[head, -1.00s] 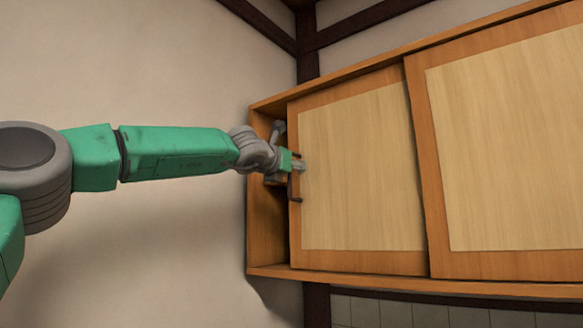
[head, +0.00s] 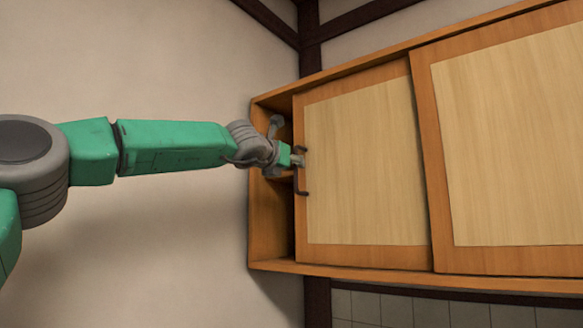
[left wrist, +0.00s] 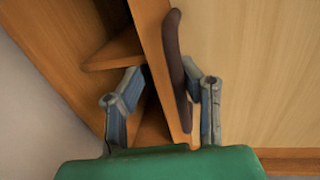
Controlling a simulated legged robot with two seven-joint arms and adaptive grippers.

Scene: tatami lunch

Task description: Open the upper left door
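The upper left door (head: 366,165) is a sliding panel with an orange-brown frame and a pale wood centre. It stands partly open, with a narrow gap at its left edge showing the cabinet's inside. A dark curved handle (left wrist: 177,62) is on the door near that edge; it also shows in the head view (head: 302,192). My left gripper (head: 298,158) is at the handle. In the left wrist view its fingers (left wrist: 165,97) are apart, one on the gap side of the door edge and one right of the handle. Whether they touch is unclear. My right gripper is out of view.
The right door (head: 515,140) overlaps the left door's right side. A shelf (left wrist: 115,52) shows inside the gap. The cabinet frame (head: 270,220) stands beside a plain wall (head: 150,70), with dark beams above and grey tiles (head: 400,308) below.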

